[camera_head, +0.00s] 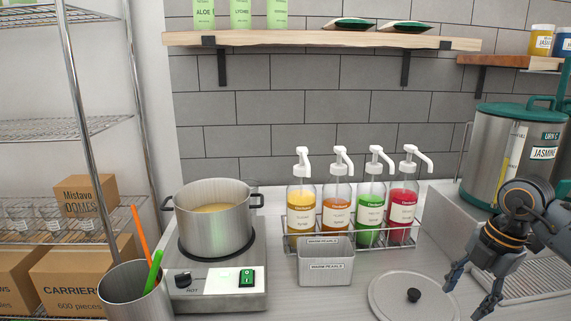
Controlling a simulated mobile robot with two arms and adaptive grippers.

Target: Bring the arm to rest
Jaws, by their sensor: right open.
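My right gripper (467,297) is at the lower right, with its fingers pointing down and apart. It is open and empty, above the counter just right of a round grey lid (385,295) with a black knob. It seems apart from the lid. My right arm comes in from the right edge. My left gripper does not show.
A pot (214,235) stands on a hot plate (210,292) at left. A metal container (128,295) holds an orange and a green utensil. Several pump bottles stand in a wire rack behind a metal bin (326,268). A steel urn (505,150) stands behind my right arm.

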